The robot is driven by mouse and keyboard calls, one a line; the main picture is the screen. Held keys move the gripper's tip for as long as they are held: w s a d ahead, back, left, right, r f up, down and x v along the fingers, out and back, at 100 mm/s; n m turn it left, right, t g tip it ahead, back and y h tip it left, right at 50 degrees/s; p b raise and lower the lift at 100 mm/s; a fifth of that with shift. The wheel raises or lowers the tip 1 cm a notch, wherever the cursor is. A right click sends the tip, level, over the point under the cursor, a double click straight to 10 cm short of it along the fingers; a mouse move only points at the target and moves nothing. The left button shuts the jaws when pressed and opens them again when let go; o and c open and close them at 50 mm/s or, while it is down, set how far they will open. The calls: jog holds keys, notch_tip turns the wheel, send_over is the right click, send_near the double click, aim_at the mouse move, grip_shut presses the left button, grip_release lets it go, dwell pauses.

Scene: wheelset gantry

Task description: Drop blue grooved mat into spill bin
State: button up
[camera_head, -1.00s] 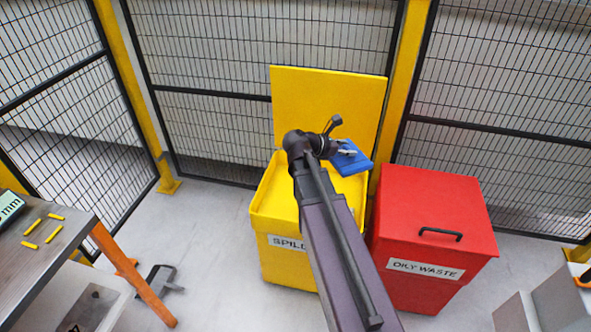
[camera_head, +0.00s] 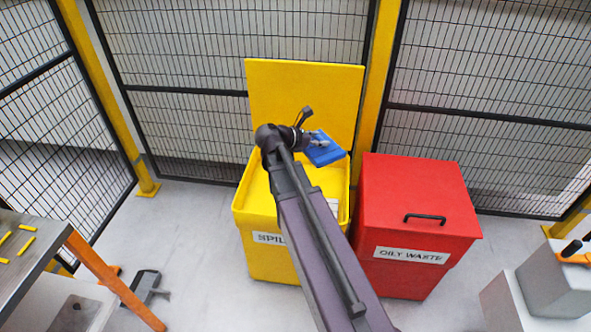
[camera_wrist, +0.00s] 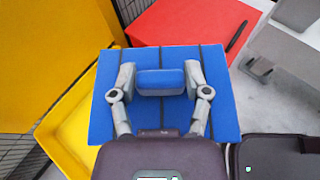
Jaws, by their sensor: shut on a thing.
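The blue grooved mat (camera_wrist: 219,117) is held in my gripper (camera_wrist: 160,82), whose two fingers are shut on the raised blue block on its face. The mat also shows in the head view (camera_head: 325,150), above the right part of the yellow spill bin's opening. The spill bin (camera_head: 275,262) stands open, with its yellow lid (camera_head: 305,90) raised upright at the back. My arm reaches across the bin's front and hides part of its label and inside. In the wrist view the yellow bin rim (camera_wrist: 62,140) lies below and left of the mat.
A closed red oily waste bin (camera_head: 415,205) with a black handle stands right beside the spill bin. Mesh fencing (camera_head: 230,50) closes off the back. A table with orange legs (camera_head: 40,245) is at left; grey blocks (camera_head: 550,285) are at right.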

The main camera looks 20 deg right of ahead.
jog(key=w+a+f+t+b, duration=0.1)
jog(key=w+f+b, duration=0.6)
jog(key=f+b, duration=0.4)
jog(key=w+f+n+b, duration=0.1)
jog(key=w+f+b, duration=0.6)
jog(key=f+b, duration=0.5)
jog(key=shift+w+a+f+n+t, duration=0.3)
jog(key=shift+w+a+f+t, duration=0.05)
jog(key=shift+a+f+t, duration=0.05)
jog(key=shift+f+b, duration=2.95)
jog(key=o, duration=1.2)
